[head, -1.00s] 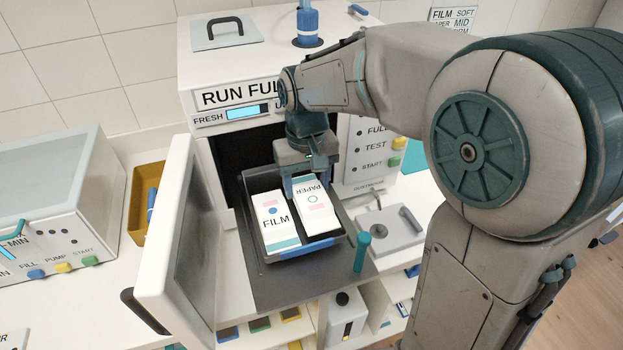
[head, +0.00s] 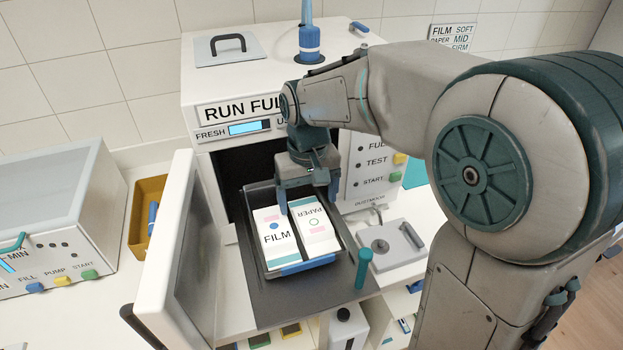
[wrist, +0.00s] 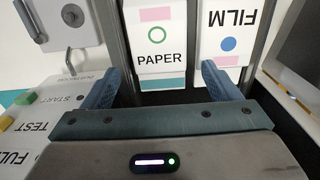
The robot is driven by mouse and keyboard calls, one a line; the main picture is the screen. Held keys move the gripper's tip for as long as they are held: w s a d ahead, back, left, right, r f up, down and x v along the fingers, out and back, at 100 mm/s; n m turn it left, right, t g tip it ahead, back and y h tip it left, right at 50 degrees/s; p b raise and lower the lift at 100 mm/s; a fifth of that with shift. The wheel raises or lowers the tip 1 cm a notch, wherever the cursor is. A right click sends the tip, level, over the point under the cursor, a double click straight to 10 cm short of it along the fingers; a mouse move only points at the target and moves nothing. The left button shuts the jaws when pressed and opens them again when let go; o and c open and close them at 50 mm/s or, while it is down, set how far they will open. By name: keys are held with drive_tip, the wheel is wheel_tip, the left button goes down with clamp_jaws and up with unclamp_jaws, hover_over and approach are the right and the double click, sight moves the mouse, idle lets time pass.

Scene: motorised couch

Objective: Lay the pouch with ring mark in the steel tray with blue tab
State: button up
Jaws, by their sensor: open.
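The pouch with the ring mark (head: 319,240), labelled PAPER, lies flat in the right half of the steel tray with blue tab (head: 306,264). Its green ring shows in the wrist view (wrist: 157,50). A FILM pouch (head: 276,245) with a blue dot lies beside it in the left half, and it also shows in the wrist view (wrist: 230,60). My gripper (head: 308,209) is open and empty above the far end of the tray. In the wrist view its fingers (wrist: 165,82) stand apart, with the PAPER pouch beyond them.
The machine's open door (head: 190,255) stands left of the tray. A teal post (head: 363,268) rises at the shelf's right front. A grey latch plate (head: 388,245) is to the right. The machine's control panel (head: 372,165) is right of my gripper.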

wheel_tip(320, 180, up, 14)
drive_tip(key=shift+f, duration=0.25)
idle(0.7)
